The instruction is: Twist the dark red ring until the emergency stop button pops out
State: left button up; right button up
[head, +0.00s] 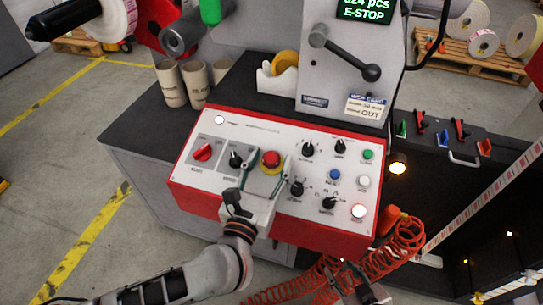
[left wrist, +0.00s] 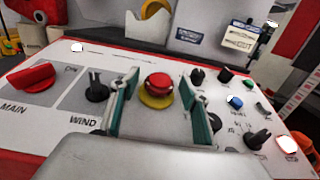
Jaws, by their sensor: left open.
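The emergency stop button (head: 271,158) is a red mushroom head on a yellow base, on the white panel top of the red-edged console. It also shows in the left wrist view (left wrist: 158,80), where its darker red ring (left wrist: 157,94) runs around the lower edge of the head. My left gripper (head: 269,166) is open, with one green-padded finger on each side of the button. In the left wrist view (left wrist: 159,88) gaps show between both fingers and the button. My right gripper (head: 355,284) is low in the head view, away from the panel; its opening is unclear.
A black selector knob (head: 236,160) stands just left of the left finger; a red MAIN switch (head: 203,152) is further left. Several knobs and lit buttons crowd the right side. A display (head: 366,9) reads E-STOP. A red coiled hose (head: 400,240) hangs near my right gripper.

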pick_arm(q)
jog(key=shift+w+d, duration=0.2)
jog(key=shift+w, duration=0.5)
pick_arm(e)
jog(key=shift+w+d+r, duration=0.1)
jog(key=shift+w+r, duration=0.1)
jog(key=shift+w, duration=0.05)
pick_arm(q)
jog(key=c, duration=1.1)
pick_arm(e)
jog(key=shift+w+r, duration=0.1)
jog(key=shift+r, duration=0.05)
